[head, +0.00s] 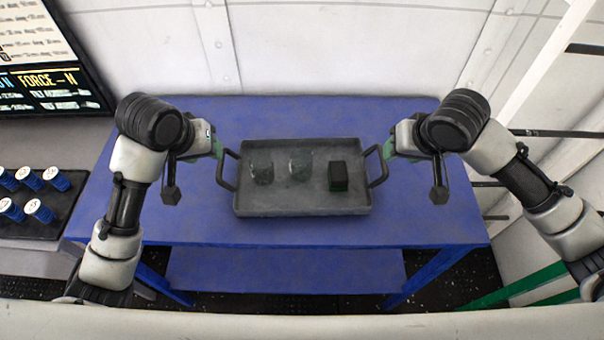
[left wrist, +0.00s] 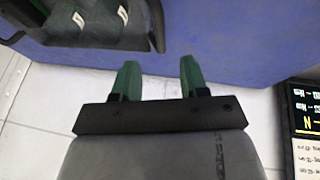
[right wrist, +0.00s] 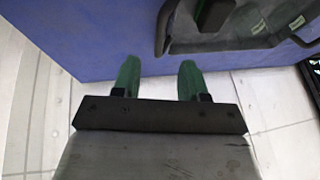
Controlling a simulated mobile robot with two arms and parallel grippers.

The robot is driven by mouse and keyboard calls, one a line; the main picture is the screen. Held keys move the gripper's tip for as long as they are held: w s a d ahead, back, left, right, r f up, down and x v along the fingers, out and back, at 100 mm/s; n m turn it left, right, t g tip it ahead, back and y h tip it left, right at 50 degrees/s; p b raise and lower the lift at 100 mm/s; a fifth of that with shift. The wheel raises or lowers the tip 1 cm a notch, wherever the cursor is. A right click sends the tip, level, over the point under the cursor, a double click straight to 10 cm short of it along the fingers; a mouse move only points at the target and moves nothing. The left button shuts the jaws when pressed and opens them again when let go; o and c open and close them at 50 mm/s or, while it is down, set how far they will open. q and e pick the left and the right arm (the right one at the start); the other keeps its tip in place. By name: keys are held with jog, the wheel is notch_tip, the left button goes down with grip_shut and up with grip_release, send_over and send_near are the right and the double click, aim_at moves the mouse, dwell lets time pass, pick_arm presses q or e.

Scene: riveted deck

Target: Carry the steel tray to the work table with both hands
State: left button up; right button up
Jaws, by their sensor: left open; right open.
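The grey steel tray (head: 300,205) rests on a blue table (head: 420,215), with a dark handle at each short side. Two clear glasses (head: 263,170) and a dark block with a green lower part (head: 339,176) stand in it. My left gripper (head: 218,148) is open beside the tray's left handle, and its green fingers (left wrist: 158,78) are apart and empty. My right gripper (head: 388,150) is open beside the right handle, its fingers (right wrist: 160,78) also empty. Each wrist view shows part of the tray at its top edge, clear of the fingers.
A counter at the left holds a dark rack of several blue, white-capped cylinders (head: 40,212). A dark display board (head: 50,85) stands behind it. A white wall (head: 340,45) closes the back. The blue tabletop around the tray is clear.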

aim_at(221, 162)
pick_arm(q)
jog(key=x, duration=0.9)
pick_arm(e)
jog(key=x, duration=0.9)
pick_arm(q)
grip_shut()
pick_arm(e)
jog(key=shift+r, duration=0.1)
grip_shut()
pick_arm(q)
jog(key=shift+r, duration=0.15)
